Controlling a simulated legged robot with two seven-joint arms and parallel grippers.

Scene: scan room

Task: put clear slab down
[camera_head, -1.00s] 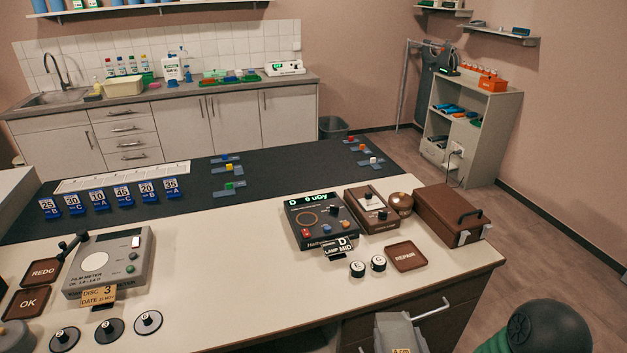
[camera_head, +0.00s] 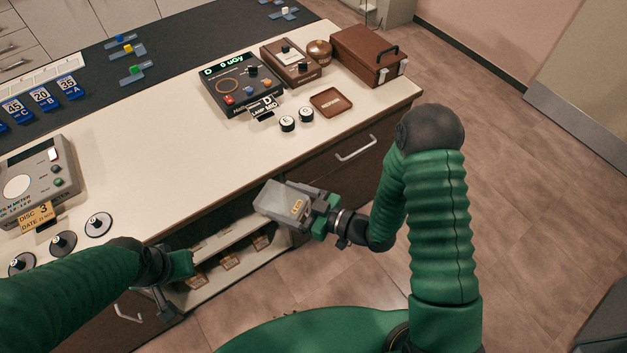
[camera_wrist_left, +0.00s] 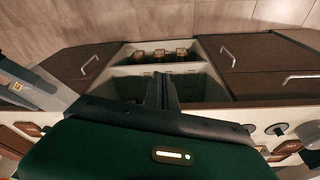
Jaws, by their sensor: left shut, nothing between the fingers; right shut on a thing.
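The clear slab (camera_head: 289,203) is a pale, see-through block with a small yellow label. My right gripper (camera_head: 318,211) is shut on its right end and holds it in front of the counter's front edge, beside the open shelf bay. Part of the slab also shows at the left of the left wrist view (camera_wrist_left: 30,88). My left gripper (camera_head: 180,268) is shut and empty in front of the counter at the lower left. Its closed fingers (camera_wrist_left: 162,90) show in the left wrist view, pointing at the bay.
The open bay (camera_head: 225,236) under the counter has shelves with several brown labelled items (camera_head: 230,258). On the counter (camera_head: 190,165) stand a dark meter (camera_head: 240,88), a brown case (camera_head: 368,55), a REPAIR tray (camera_head: 332,102) and a film meter (camera_head: 38,172). The counter's middle is clear.

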